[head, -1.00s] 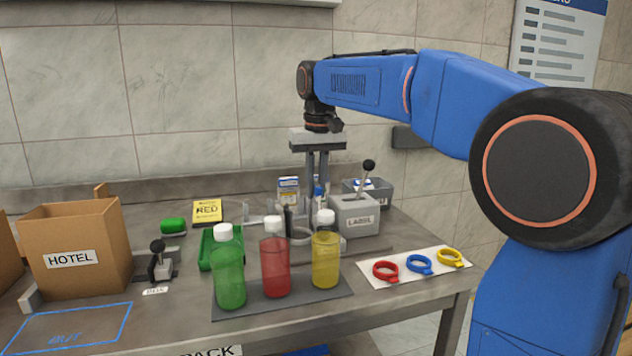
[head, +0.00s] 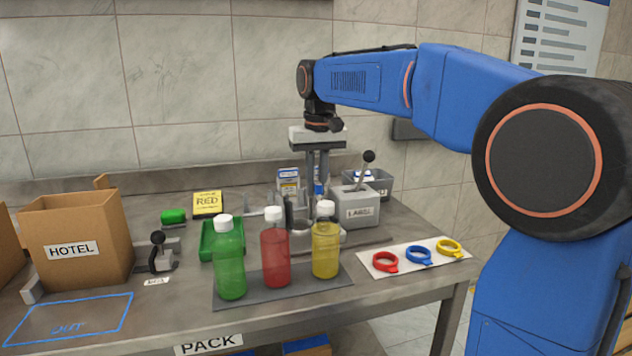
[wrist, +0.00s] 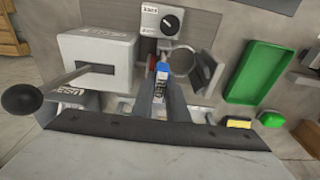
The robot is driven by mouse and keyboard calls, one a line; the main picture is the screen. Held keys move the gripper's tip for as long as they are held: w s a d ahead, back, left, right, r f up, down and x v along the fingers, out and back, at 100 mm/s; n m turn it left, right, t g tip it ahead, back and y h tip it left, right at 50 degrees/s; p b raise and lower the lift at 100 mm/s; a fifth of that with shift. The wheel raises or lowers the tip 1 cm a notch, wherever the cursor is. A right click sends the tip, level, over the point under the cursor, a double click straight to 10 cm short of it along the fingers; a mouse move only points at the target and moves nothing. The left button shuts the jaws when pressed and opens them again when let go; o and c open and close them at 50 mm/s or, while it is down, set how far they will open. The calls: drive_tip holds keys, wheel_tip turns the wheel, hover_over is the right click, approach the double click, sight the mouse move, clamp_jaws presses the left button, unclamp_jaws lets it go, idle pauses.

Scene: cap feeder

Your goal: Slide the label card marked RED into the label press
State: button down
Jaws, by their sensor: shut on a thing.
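My gripper (head: 319,190) hangs fingers-down behind the bottles, just left of the label press. It is shut on a small blue-and-white label card (wrist: 162,72), which shows between the fingers in the wrist view; its lettering is too small to read surely. The label press (head: 356,211) is a grey box marked LABEL with a black-knobbed lever. In the wrist view the press (wrist: 97,50) is left of the fingers, apart from the card.
Green, red and yellow bottles (head: 275,259) stand on a dark mat in front. A green tray (head: 207,242) is behind them. A grey bin (head: 383,187) sits behind the press. Coloured rings lie on a white sheet (head: 400,270) at right. A HOTEL box (head: 100,228) stands left.

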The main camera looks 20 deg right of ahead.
drive_tip(key=c, duration=1.7)
unclamp_jaws()
drive_tip(key=c, duration=0.3)
drive_tip(key=shift+r, duration=0.1)
drive_tip(key=shift+r, duration=5.4)
